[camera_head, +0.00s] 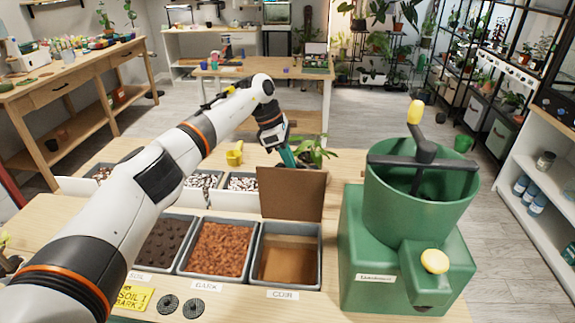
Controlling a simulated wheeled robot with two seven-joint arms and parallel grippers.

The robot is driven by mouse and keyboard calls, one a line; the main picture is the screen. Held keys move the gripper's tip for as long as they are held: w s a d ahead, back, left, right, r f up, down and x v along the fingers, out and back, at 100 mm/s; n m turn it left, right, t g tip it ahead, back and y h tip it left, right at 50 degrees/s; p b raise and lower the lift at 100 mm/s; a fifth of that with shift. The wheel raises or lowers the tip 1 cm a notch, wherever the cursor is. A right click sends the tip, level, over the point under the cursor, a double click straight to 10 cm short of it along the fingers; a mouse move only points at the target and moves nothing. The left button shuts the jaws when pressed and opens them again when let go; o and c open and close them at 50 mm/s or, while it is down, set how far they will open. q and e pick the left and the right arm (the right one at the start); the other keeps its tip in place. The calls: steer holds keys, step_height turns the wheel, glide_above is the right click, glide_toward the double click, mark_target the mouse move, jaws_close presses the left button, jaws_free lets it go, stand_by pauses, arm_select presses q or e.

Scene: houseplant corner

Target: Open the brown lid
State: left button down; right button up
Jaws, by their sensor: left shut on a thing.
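The brown lid (290,193) stands roughly upright at the back edge of the grey bin labelled COIR (318,262). The bin is uncovered, and its brown inside shows. My left arm reaches in from the left over the bins. My left gripper (288,160) is at the lid's top edge and shut on it. Its fingertips are partly hidden by the lid. My right gripper is not in view.
A green machine with a hopper (412,205) and yellow knobs stands close to the right of the bin. Bins of bark (222,245) and dark soil (163,240) stand left.

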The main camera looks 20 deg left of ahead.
arm_select(q)
steer(key=shift+w+a+f, duration=0.1)
steer(key=shift+a+f, duration=0.05)
steer(key=shift+f, duration=0.55)
steer(key=c, duration=1.6)
jaws_free()
steer(key=shift+w, duration=0.15)
steer(key=shift+o, duration=0.6)
steer(key=shift+w+f, duration=0.1)
steer(key=shift+w, duration=0.2)
steer(key=v, duration=1.2)
steer(key=shift+b, duration=0.3)
